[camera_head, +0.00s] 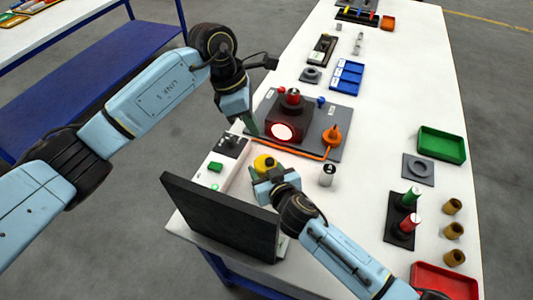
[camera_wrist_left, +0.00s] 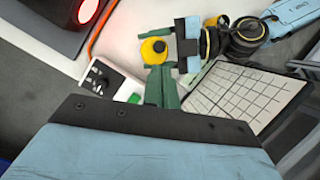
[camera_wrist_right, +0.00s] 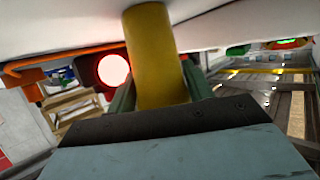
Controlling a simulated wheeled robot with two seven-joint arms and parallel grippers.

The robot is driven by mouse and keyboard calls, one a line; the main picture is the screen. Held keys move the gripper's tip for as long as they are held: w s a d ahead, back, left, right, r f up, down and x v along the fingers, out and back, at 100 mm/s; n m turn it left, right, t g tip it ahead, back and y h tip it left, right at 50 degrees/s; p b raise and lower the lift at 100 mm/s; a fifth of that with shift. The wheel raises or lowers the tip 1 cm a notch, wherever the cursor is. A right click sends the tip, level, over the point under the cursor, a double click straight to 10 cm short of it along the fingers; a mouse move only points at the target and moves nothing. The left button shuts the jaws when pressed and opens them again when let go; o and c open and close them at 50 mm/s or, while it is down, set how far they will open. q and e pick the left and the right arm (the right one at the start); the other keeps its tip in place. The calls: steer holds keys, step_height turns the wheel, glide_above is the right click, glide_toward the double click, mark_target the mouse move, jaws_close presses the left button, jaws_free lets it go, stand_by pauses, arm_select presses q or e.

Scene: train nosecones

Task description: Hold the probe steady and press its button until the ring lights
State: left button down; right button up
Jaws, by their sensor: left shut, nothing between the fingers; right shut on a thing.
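The probe (camera_head: 265,162) is a yellow cylinder with a dark button on its top, which shows in the left wrist view (camera_wrist_left: 154,48). My right gripper (camera_head: 270,174) is shut around it; in the right wrist view the yellow body (camera_wrist_right: 155,55) stands between its green fingers. My left gripper (camera_head: 252,130) is shut and empty, fingers pointing down, above and to the left of the probe in the head view. In the left wrist view its fingertips (camera_wrist_left: 159,70) appear just below the probe top; whether they touch it is unclear. I cannot make out the ring.
A dark red box (camera_head: 283,115) with a glowing round face stands behind the probe, with an orange cable (camera_head: 300,152) beside it. A dark upright panel (camera_head: 220,220) stands at the front left. A small white cylinder (camera_head: 327,175) is right of the probe.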

mark_target(271, 161)
arm_select(q)
steer(key=r+n, duration=0.1)
steer(key=n, duration=0.9)
steer(key=r+n, duration=0.2)
steer(key=n, duration=0.8)
steer(key=r+n, duration=0.2)
steer(key=n, duration=0.9)
steer(key=shift+w+d+y, duration=0.1)
steer(key=shift+d+y, duration=0.2)
steer(key=x, duration=0.8)
steer(key=a+x, duration=0.1)
steer(key=x, duration=0.4)
steer(key=shift+f, duration=0.55)
